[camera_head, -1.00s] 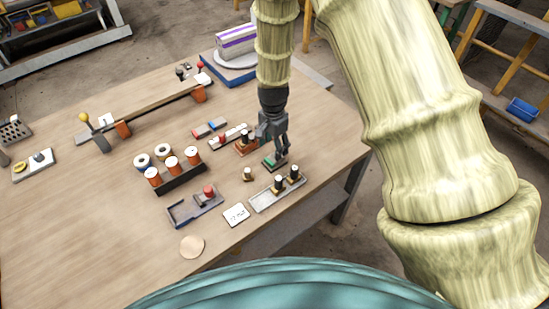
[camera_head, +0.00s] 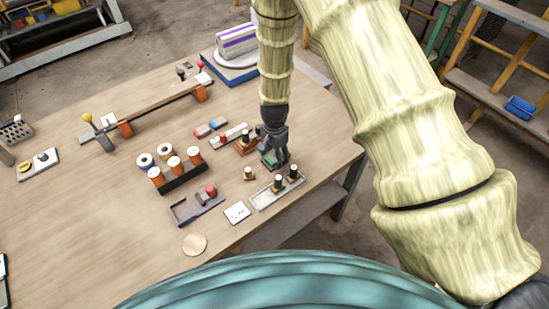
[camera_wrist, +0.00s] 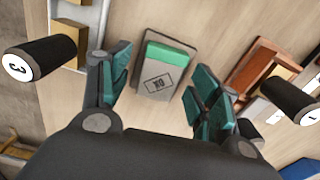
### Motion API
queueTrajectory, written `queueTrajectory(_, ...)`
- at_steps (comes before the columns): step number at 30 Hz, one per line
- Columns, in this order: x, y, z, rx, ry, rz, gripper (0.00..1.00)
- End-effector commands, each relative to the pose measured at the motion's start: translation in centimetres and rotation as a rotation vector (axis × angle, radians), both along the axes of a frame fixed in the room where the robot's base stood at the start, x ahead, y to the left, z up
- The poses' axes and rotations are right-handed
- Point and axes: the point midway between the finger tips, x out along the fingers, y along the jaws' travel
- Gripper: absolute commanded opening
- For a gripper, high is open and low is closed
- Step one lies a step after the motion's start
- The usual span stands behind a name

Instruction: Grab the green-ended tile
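The green-ended tile (camera_wrist: 158,78) is a grey tile with a green block across its far end and a dark stamped mark on its face. It lies flat on the table in the wrist view. My gripper (camera_wrist: 160,88) is open, with one teal-padded finger on each side of the tile and visible gaps between. In the head view my gripper (camera_head: 275,160) points down over the tile's spot, and mostly hides the tile there. I cannot tell the fingertips' exact height above the table.
A pale tray with black-topped pegs (camera_head: 278,189) stands close in front of my gripper. An orange-brown wooden holder (camera_head: 246,146) with a black peg (camera_wrist: 290,97) stands close on the other side. A white card (camera_head: 236,212) and a dark rack of spools (camera_head: 180,180) lie further left.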

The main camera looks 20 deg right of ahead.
Motion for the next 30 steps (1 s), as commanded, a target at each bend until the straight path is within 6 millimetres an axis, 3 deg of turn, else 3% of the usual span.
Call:
queueTrajectory(1, 0.0, 0.0, 0.0, 0.0, 0.0, 0.0, 0.53)
queueTrajectory(8, 0.0, 0.0, 0.0, 0.0, 0.0, 0.0, 0.12)
queueTrajectory(20, 0.1, 0.0, 0.5, 0.0, -0.001, 0.0, 0.12)
queueTrajectory(30, 0.1, 0.0, 4.2, -0.001, -0.004, -0.001, 0.12)
